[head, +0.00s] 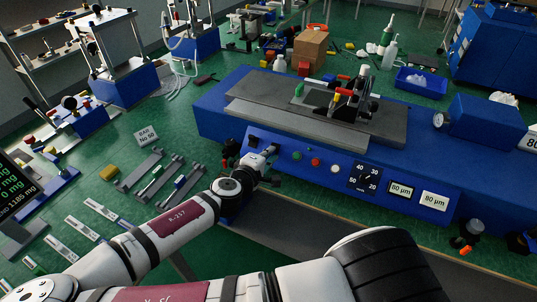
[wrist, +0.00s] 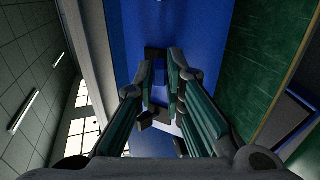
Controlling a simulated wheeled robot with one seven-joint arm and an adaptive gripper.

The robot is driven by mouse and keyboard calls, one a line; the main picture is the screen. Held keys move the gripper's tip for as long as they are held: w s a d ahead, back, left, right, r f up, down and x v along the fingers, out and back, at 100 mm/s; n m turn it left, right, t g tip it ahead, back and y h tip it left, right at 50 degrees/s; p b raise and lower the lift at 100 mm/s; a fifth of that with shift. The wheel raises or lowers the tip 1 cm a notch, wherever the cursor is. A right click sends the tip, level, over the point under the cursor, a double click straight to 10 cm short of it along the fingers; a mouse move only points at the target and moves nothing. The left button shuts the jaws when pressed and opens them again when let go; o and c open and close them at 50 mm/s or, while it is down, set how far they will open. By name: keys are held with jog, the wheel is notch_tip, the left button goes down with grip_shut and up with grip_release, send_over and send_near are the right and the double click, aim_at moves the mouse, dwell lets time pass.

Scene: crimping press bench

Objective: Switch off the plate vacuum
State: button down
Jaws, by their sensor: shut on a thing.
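The blue plate machine (head: 222,112) stands on the bench with a grey plate (head: 280,119) on top. Its sloped front panel (head: 330,188) carries a green button (head: 297,155), a red button (head: 316,162), a white button (head: 335,168), a dial and two displays reading 80 µm. My gripper (head: 272,151) is at the left part of this panel, shut on a small dark part there. The fingers largely hide that part, and I cannot read any label on it. In the wrist view my gripper's fingers (wrist: 160,72) close in against the blue panel (wrist: 205,40).
Several grey bars and a yellow block (head: 109,172) lie on the green bench left of my arm. A blue tray (head: 421,82) and a cardboard box (head: 310,48) stand behind the machine.

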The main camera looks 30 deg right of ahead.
jog(key=c, duration=1.7)
grip_release()
jog(key=shift+o, duration=0.2)
jog(key=v, duration=1.2)
